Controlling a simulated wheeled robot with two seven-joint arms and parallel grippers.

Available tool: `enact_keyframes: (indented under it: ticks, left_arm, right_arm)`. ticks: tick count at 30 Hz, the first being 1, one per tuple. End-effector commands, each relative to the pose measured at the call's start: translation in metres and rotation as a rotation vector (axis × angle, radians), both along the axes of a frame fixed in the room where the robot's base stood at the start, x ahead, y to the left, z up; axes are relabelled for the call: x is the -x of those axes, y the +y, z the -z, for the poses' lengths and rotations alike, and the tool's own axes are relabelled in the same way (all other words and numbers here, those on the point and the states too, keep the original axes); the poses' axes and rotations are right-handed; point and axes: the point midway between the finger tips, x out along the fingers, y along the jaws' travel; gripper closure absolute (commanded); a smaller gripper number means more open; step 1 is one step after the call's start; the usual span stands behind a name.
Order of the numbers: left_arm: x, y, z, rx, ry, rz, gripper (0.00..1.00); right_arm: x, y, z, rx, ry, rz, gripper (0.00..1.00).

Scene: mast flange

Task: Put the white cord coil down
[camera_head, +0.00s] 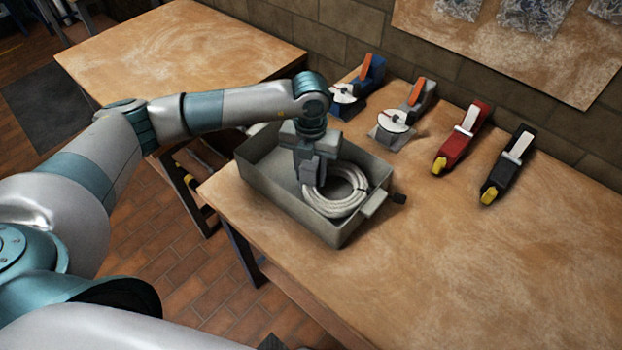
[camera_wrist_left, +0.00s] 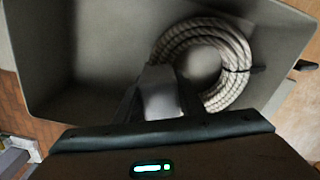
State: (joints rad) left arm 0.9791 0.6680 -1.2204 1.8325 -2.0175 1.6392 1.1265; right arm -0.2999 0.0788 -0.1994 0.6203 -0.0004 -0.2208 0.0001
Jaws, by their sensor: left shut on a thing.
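The white cord coil (camera_head: 338,203) is inside the grey bin (camera_head: 290,205), towards the bin's right end. My left gripper (camera_head: 312,180) reaches down into the bin and is shut on the left side of the coil. The left wrist view shows the coil (camera_wrist_left: 208,58) as a ring with a dark tie on its right side, with the gripper fingers (camera_wrist_left: 165,85) at its lower left edge. The bin floor (camera_wrist_left: 105,50) shows bare to the left of the coil. I cannot tell whether the coil touches the bin floor. My right gripper is not in view.
The bin stands on a wooden table (camera_head: 440,270). Behind it stand a blue tape dispenser (camera_head: 358,88), a grey one (camera_head: 400,120), a red tool (camera_head: 462,140) and a black tool (camera_head: 508,165). The table's front right is clear. A brick wall runs behind.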

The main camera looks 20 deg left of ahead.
Motion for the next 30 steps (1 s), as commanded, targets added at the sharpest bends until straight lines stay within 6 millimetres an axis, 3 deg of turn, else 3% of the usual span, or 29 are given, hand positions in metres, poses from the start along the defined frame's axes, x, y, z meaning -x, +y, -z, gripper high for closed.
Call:
enact_keyframes:
  ticks: [8, 20, 21, 23, 30]
  left_arm:
    - [0.001, 0.0, 0.029, 0.0, 0.001, 0.0, 0.98]
    - [0.0, 0.0, 0.034, 0.0, 0.0, 0.0, 0.98]
    - [0.0, 0.0, 0.034, 0.0, 0.0, 0.0, 0.6]
    - [0.0, 0.0, 0.034, 0.0, 0.0, 0.0, 0.46]
    - [0.0, 0.0, 0.034, 0.0, 0.0, 0.0, 0.46]
  right_arm:
    - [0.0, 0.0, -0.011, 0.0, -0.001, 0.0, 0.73]
    - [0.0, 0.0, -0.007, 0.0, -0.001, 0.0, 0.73]
    - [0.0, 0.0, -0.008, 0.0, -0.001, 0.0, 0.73]
    - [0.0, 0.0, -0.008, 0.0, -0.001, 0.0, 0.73]
    - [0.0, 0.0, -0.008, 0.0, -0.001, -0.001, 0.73]
